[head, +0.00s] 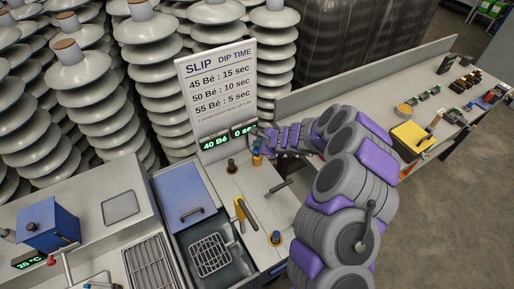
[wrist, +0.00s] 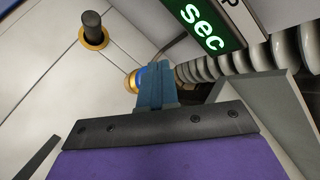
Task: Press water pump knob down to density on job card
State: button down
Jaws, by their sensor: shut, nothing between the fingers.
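A blue-topped knob with a brass collar (head: 256,160) stands on the light panel below the displays. No label shows on it. My gripper (head: 263,143) is shut and empty, right at this knob. In the wrist view, my fingertips (wrist: 155,82) cover most of the knob (wrist: 132,80); I cannot tell whether they touch it. A black knob with a brass collar (head: 231,167) stands to its left. The green display (head: 214,143) reads 40 Bé. The sign (head: 218,90) lists 45 Bé: 15 sec, 50 Bé: 10 sec and 55 Bé: 5 sec. I cannot make out a separate job card.
A blue lid (head: 184,194) and a basin with a wire rack (head: 210,254) lie left. Insulator stacks (head: 150,60) rise behind. A workbench (head: 345,85) extends right.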

dwell(0.3)
jog(key=shift+r+p, duration=1.75)
jog(key=shift+r, duration=0.75)
jog(key=shift+r, duration=0.1)
